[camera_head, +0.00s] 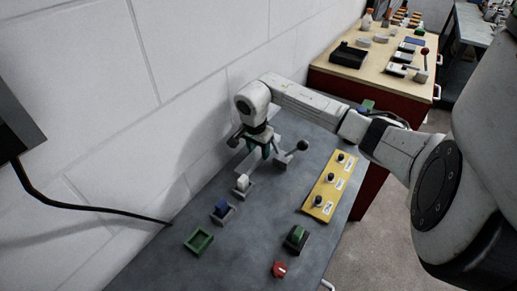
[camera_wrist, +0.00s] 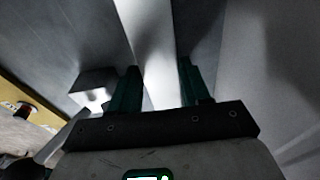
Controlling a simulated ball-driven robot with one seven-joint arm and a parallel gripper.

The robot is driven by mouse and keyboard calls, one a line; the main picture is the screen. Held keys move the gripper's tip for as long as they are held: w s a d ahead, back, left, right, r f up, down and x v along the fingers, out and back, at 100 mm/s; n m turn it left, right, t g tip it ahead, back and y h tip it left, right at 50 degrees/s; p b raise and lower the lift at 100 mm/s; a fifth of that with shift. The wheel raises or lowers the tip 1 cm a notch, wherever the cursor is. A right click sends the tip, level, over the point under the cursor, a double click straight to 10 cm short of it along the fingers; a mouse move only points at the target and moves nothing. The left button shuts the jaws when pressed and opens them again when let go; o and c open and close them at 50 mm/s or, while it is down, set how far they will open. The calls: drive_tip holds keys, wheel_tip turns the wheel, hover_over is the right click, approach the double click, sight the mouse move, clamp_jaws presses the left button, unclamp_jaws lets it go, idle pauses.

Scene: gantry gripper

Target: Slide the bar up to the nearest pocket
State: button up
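My gripper (camera_head: 262,150) points down over the grey bench near the wall. In the wrist view its two green fingers (camera_wrist: 158,75) stand apart, one on each side of a long pale bar (camera_wrist: 152,40). The bar fills the gap between them; whether they press on it is unclear. In the head view pale grey flat pieces (camera_head: 278,161) show around the fingers, partly hidden by my wrist. I cannot tell which is a pocket.
A lever with a black ball knob (camera_head: 302,145) stands just right of my gripper. A yellow panel (camera_head: 329,187) with black knobs lies further right. A green-topped switch (camera_head: 296,238) and a red dial (camera_head: 279,269) sit at the front. A wooden-topped table (camera_head: 345,75) stands behind.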

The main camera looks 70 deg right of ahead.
sight(256, 155)
clamp_jaws()
drive_tip(key=o, duration=0.5)
unclamp_jaws()
drive_tip(key=r, duration=0.3)
drive_tip(key=a+r+b, duration=0.1)
drive_tip(key=r, duration=0.3)
drive_tip(key=r+b, duration=0.1)
drive_tip(key=r, duration=0.2)
drive_tip(key=shift+w+a+r, duration=0.25)
drive_tip(key=shift+r, duration=0.15)
